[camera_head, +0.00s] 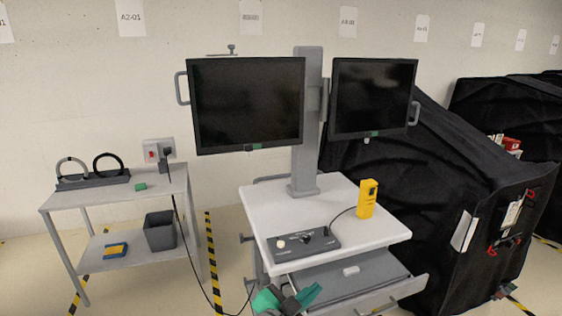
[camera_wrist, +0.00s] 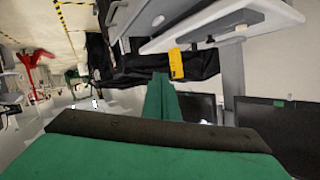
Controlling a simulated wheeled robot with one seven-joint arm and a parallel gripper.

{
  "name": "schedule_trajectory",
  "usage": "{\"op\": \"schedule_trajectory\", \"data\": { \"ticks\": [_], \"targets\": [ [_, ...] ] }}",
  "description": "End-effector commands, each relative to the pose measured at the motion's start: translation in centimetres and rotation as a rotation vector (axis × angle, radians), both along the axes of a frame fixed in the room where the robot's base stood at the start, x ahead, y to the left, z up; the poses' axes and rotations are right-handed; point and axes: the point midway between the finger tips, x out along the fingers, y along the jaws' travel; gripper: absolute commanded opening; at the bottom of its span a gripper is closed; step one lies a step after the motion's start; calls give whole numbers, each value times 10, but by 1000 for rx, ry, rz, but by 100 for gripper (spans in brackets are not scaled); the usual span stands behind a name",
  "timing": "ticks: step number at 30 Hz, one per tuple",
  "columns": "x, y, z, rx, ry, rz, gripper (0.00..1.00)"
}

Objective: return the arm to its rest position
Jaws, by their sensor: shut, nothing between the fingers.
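My gripper (camera_head: 286,298) shows at the bottom edge of the head view as green and dark parts, in front of the monitor cart (camera_head: 262,205). Most of my arm is out of that view. In the wrist view my gripper's green fingers (camera_wrist: 161,98) are together, with nothing seen between them. The cart, with its yellow device (camera_wrist: 177,64), appears beyond the fingers in a turned picture. In the head view the yellow device (camera_head: 367,198) stands upright on the cart top, apart from my gripper.
The cart carries two dark monitors (camera_head: 247,103), a control box (camera_head: 303,244) and a pulled-out drawer (camera_head: 345,283) close to my gripper. A side table (camera_head: 75,200) with a grey bin (camera_head: 160,233) stands left. Black-covered carts (camera_head: 400,190) fill the right. A cable hangs between table and cart.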

Motion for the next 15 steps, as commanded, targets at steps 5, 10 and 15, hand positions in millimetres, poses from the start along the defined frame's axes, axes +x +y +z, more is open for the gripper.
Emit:
{"op": "schedule_trajectory", "data": {
  "ticks": [5,10,15],
  "targets": [
    [-4,-14,-19,-204,5,108,0],
    [-15,-18,-44,-360,18,222,0],
    [-35,-17,-76,-480,41,340,0]
  ]
}}
